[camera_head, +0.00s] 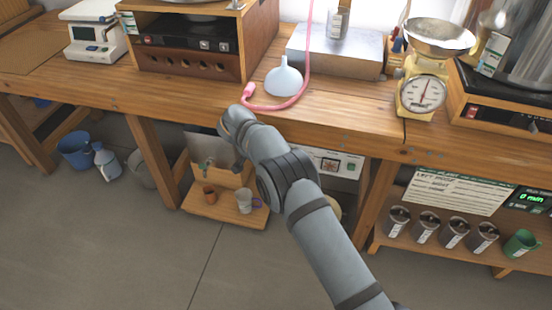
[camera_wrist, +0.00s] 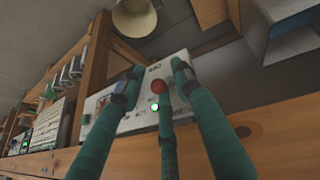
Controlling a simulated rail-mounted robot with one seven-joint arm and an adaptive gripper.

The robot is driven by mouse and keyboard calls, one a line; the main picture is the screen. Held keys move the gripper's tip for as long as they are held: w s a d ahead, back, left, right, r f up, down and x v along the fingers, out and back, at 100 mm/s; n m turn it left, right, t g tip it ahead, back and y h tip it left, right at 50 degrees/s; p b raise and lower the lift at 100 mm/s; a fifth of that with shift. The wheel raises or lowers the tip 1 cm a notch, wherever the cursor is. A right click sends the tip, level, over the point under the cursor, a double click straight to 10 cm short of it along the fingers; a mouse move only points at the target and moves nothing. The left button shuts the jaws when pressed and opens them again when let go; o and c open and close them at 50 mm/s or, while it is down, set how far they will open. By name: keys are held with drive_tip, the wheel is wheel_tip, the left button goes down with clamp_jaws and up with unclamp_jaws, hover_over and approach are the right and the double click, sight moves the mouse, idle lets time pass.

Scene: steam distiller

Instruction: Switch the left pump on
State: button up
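In the wrist view a pale control panel (camera_wrist: 131,106) with dark lettering carries a red round knob (camera_wrist: 158,86). A small bright green light (camera_wrist: 155,106) shows beside the knob. The lettering is too small and tilted to read, so I cannot tell whether this panel is the left pump's. My gripper (camera_wrist: 157,78) has green fingers spread apart in front of the panel, around the knob in the picture. Nothing shows between them, and contact with the knob cannot be told. In the head view my gripper is hidden; a white panel (camera_head: 334,163) is partly covered by my arm.
The wooden bench edge (camera_head: 345,132) runs above the lower shelves. Several dark canisters (camera_head: 427,226) stand at lower right. A pink hose (camera_head: 275,107) and a funnel (camera_head: 284,78) lie on the bench.

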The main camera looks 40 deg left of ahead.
drive_tip(key=shift+w, duration=0.1)
drive_tip(key=shift+s+r, duration=0.2)
drive_tip(key=shift+r, duration=0.3)
drive_tip(key=v, duration=0.7)
drive_tip(key=shift+s+f, duration=0.1)
drive_tip(key=shift+x, duration=3.7)
drive_tip(key=shift+d, duration=0.1)
